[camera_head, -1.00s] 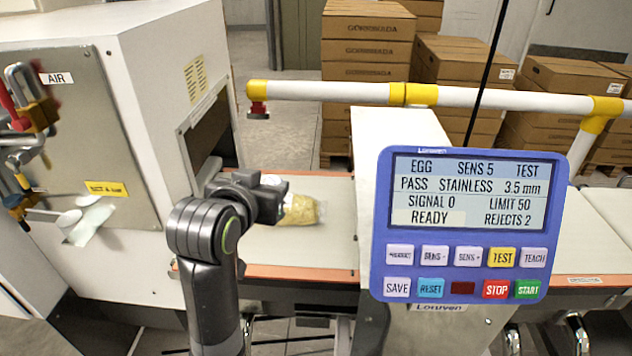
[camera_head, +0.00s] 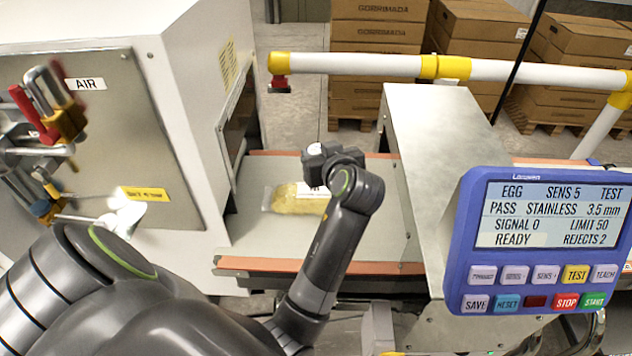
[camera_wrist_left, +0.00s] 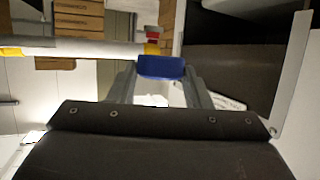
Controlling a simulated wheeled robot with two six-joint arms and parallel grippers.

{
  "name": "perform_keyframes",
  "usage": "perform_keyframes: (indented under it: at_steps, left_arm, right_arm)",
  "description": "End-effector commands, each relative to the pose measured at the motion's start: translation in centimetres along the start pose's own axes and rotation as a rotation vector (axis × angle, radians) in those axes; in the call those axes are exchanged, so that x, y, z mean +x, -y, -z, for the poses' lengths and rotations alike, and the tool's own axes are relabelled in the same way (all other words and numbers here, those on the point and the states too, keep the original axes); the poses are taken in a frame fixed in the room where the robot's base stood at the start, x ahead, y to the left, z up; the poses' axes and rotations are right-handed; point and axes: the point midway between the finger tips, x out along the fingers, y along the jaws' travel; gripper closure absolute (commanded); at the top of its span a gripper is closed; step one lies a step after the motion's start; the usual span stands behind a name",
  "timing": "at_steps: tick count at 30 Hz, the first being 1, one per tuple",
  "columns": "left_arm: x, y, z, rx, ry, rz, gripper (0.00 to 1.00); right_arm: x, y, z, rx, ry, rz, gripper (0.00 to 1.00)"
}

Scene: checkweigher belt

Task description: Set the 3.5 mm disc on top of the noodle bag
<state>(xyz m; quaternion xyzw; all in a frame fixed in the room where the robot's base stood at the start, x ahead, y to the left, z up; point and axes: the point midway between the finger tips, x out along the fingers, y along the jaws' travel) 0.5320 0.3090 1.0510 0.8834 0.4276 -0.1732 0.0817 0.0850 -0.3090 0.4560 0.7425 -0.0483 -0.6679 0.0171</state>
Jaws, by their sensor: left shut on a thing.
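The noodle bag (camera_head: 290,200), clear with pale yellow contents and a white patch at its right part, lies on the grey belt. My left gripper (camera_head: 313,182) is over the bag's right end in the head view; its fingertips are hard to make out there. In the left wrist view it is shut on a small blue piece (camera_wrist_left: 160,67), which I take for the 3.5 mm disc. The disc cannot be made out in the head view. Whether it touches the bag cannot be told. My right gripper is not in view.
The white-and-steel machine housing (camera_head: 175,110) stands left of the belt, a steel cover (camera_head: 440,150) right of it. A white rail (camera_head: 350,64) crosses behind. The blue control panel (camera_head: 545,240) is at right, showing READY. The belt (camera_head: 260,236) is clear in front of the bag.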

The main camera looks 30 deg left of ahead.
Motion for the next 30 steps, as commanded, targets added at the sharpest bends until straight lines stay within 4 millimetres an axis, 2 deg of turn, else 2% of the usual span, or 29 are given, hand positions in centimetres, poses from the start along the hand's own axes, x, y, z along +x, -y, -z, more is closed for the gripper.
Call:
perform_keyframes:
  at_steps: [2, 9, 21, 30]
  left_arm:
    - [0.2, 0.3, -0.2, -0.009, 0.001, 0.029, 0.78]
    - [1.9, 0.5, -4.3, -0.011, 0.004, 0.041, 0.78]
    - [3.7, 0.5, -8.7, -0.012, 0.003, 0.039, 0.78]
    - [4.0, 0.4, -9.4, -0.016, 0.001, 0.036, 0.78]
  right_arm:
    - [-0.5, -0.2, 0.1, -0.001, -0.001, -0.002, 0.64]
    - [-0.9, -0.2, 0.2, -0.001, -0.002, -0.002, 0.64]
    - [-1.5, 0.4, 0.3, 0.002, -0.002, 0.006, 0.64]
    - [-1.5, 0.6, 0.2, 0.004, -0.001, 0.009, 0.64]
